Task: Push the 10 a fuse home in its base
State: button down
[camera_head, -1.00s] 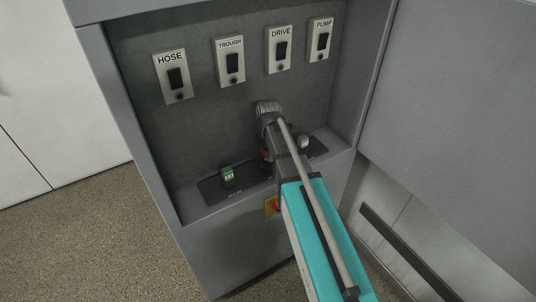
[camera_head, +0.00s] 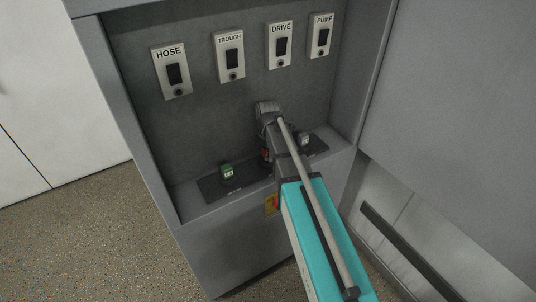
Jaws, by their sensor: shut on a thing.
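My gripper (camera_head: 266,156) is down at the ledge inside the grey cabinet, mostly hidden behind my own arm. It is shut on a small reddish piece (camera_head: 264,154), which looks like the 10 A fuse; only a sliver of it shows. Its base lies behind the arm, so I cannot tell how deep the fuse sits. A green fuse-like piece (camera_head: 227,171) stands on the dark strip (camera_head: 213,190) to the left. A pale grey piece (camera_head: 304,139) stands on the strip to the right of my gripper. Their labels are too small to read.
Switch plates marked HOSE (camera_head: 171,71), TROUGH (camera_head: 229,56), DRIVE (camera_head: 278,45) and PUMP (camera_head: 320,36) line the back panel. The cabinet's side wall and open door (camera_head: 460,110) bound the right. A red knob on a yellow plate (camera_head: 272,203) is on the front, close to my arm.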

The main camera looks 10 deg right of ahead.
jog(key=shift+f, duration=0.2)
jog(key=shift+c, duration=1.4)
grip_release()
